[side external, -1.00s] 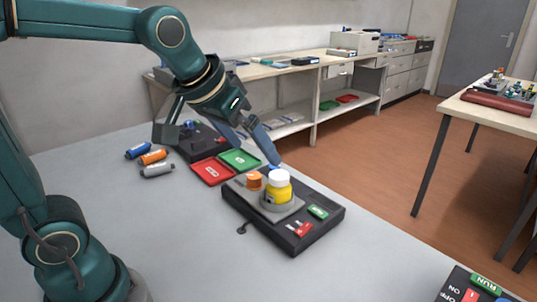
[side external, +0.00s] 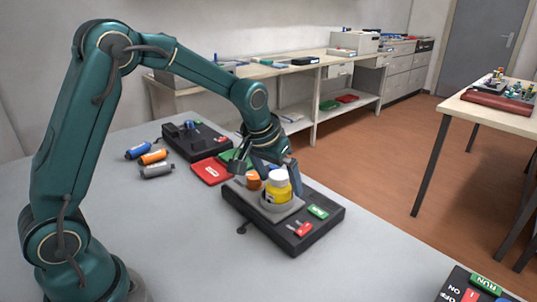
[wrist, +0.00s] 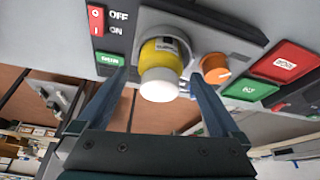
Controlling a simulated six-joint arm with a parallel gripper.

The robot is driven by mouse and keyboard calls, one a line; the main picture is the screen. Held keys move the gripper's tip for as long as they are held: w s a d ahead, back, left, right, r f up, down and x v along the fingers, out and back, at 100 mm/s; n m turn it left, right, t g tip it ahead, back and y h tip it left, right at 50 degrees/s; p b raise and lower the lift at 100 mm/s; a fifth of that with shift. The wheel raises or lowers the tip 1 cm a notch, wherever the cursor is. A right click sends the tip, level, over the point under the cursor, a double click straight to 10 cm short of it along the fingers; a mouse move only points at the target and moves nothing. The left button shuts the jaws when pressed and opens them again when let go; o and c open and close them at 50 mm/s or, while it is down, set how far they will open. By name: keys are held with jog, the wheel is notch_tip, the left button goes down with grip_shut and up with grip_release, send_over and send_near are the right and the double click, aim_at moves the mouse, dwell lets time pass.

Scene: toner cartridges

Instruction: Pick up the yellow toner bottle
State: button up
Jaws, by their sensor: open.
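The yellow toner bottle (side external: 278,187) with a white cap stands upright in a grey round holder on a black machine (side external: 282,232). It also shows in the wrist view (wrist: 160,62), with its white cap toward the camera. My gripper (side external: 266,170) is open just above and behind the bottle in the side view. In the wrist view the two fingers (wrist: 158,85) lie left and right of the bottle, with gaps on both sides. An orange-capped bottle (side external: 254,180) stands beside it on the machine, near one finger; it also shows in the wrist view (wrist: 214,67).
A red tray (side external: 210,172) and a partly hidden green tray lie behind the machine. Blue, orange and grey bottles (side external: 155,157) lie to the left, near another black machine (side external: 197,141).

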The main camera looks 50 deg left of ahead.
jog(key=shift+f, duration=0.15)
jog(key=c, duration=1.3)
jog(key=shift+c, duration=0.8)
